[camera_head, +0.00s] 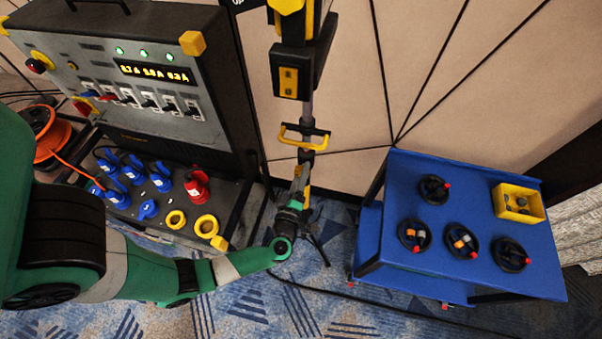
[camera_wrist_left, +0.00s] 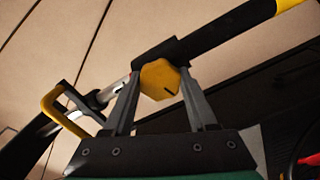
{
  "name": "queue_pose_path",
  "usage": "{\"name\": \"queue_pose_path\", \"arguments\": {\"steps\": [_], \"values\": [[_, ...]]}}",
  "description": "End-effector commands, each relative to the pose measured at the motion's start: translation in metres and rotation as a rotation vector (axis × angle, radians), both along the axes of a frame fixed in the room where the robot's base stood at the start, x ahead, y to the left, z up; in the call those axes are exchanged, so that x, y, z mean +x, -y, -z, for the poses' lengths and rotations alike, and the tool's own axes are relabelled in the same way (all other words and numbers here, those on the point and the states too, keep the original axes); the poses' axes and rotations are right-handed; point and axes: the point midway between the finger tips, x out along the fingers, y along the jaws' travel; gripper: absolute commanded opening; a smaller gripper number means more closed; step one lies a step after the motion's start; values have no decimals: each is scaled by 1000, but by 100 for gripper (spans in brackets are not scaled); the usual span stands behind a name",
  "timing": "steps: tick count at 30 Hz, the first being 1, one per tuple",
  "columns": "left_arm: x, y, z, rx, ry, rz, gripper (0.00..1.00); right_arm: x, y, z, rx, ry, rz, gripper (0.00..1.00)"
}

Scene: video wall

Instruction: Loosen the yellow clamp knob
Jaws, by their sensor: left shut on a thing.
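The yellow clamp knob (camera_wrist_left: 160,79) shows in the left wrist view, on the black collar of a dark pole, with a dark mark on its face. My left gripper (camera_wrist_left: 161,82) has one finger on each side of the knob and is shut on it. In the head view my left gripper (camera_head: 299,185) is at the lower part of the upright stand (camera_head: 308,106), and the knob is hard to make out there. My right gripper is in neither view.
A yellow handle (camera_head: 303,136) sits on the stand above my gripper. A power distribution box (camera_head: 125,75) with coloured plugs stands at the left. A blue cart (camera_head: 396,175) with black cable coils and a yellow bin (camera_head: 518,204) stands at the right. A cable crosses the carpet.

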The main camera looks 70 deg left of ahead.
Motion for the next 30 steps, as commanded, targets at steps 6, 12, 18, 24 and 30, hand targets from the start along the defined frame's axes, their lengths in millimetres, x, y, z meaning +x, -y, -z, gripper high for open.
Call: {"name": "queue_pose_path", "arguments": {"steps": [6,12,18,24,30], "values": [[0,0,0,-70,101,-1,2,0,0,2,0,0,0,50],[0,0,0,-105,151,-1,2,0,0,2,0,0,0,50],[0,0,0,-117,166,-1,2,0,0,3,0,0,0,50],[0,0,0,-118,168,-1,2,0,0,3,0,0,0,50],[0,0,0,-117,167,-1,74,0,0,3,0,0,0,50]]}}
